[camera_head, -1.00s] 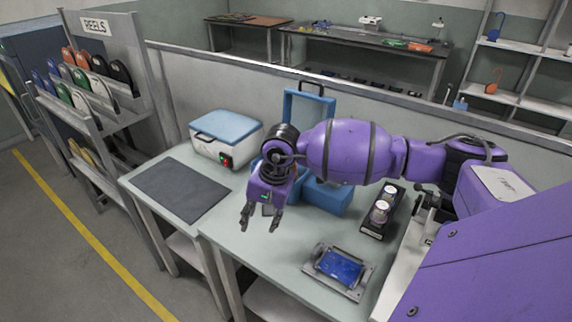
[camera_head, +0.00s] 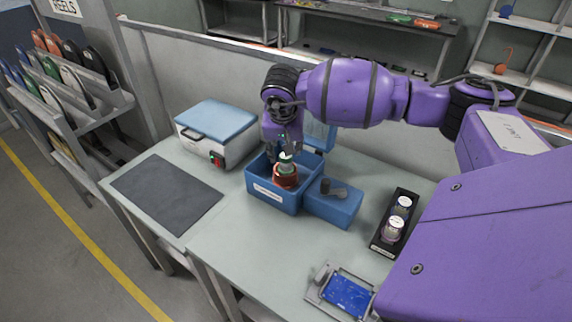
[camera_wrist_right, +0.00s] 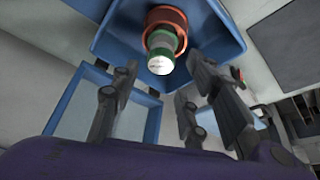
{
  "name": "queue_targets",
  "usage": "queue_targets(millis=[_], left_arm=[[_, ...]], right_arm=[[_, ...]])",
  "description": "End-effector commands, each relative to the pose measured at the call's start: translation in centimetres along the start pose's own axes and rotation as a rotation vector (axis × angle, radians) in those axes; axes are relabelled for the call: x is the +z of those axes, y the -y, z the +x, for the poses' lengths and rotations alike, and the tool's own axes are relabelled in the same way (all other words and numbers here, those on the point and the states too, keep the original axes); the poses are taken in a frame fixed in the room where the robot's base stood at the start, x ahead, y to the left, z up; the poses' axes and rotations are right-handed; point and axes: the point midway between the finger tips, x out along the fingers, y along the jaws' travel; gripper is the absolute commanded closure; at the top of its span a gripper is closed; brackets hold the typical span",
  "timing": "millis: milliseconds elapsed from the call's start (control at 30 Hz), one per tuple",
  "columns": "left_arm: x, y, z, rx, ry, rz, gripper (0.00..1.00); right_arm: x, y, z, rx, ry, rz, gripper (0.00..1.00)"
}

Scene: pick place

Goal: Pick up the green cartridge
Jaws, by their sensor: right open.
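The green cartridge (camera_head: 286,157) has a white top and stands in a red-brown ring-shaped holder (camera_head: 285,176) inside the open blue bin (camera_head: 275,196). In the right wrist view the cartridge (camera_wrist_right: 161,52) shows with its white top facing the camera, and the holder (camera_wrist_right: 166,18) is around it. My right gripper (camera_head: 284,150) is over the bin, close to the cartridge in the head view. In the wrist view its fingers (camera_wrist_right: 160,80) are spread and nothing is held between them. The fingertips are partly hidden in the head view. My left gripper is not in view.
A blue box (camera_head: 333,203) with a grey item on top adjoins the bin. A black tray with two jars (camera_head: 393,222) stands to the right. A blue-lidded white box (camera_head: 218,132) and a dark mat (camera_head: 167,193) lie left. A fixture with a blue plate (camera_head: 347,296) sits in front.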

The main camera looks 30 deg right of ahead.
Motion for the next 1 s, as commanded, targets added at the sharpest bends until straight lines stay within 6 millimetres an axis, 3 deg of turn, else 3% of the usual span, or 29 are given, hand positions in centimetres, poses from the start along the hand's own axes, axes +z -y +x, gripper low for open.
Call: queue_targets(millis=[400, 667, 1000], left_arm=[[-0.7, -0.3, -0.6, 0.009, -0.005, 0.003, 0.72], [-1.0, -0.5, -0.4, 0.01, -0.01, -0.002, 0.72], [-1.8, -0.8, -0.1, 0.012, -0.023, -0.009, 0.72]], right_arm=[[0.8, -0.6, 5.2, 0.0, 0.0, 0.001, 0.59], [0.8, -0.6, 5.5, -0.001, 0.0, 0.001, 0.59], [0.8, -0.6, 5.5, 0.001, 0.0, 0.001, 1.0]])
